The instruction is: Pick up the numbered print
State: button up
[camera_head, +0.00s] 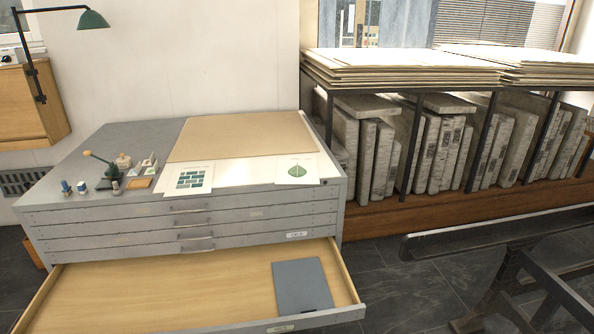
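Two prints lie flat at the front of the grey plan chest's top (75,172). One print (195,188) shows a grid of dark green blocks on white paper. The other print (299,180) shows a green leaf and lies to its right, near the chest's front right corner. Any number on either is too small to read. Both lie beside a large tan board (243,136). My gripper is not in view.
The chest's bottom drawer (150,290) is pulled out and holds a grey folder (301,286) at its right. Small tools and blocks (113,182) stand left of the prints. A rack of stone slabs (440,150) and a dark metal frame (510,230) are at right.

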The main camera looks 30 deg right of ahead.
aim_at(291, 170)
jog(key=u, duration=0.2)
jog(key=k, duration=0.25)
jog(key=u, duration=3.3)
jog(key=k, duration=1.2)
jog(key=z, duration=0.05)
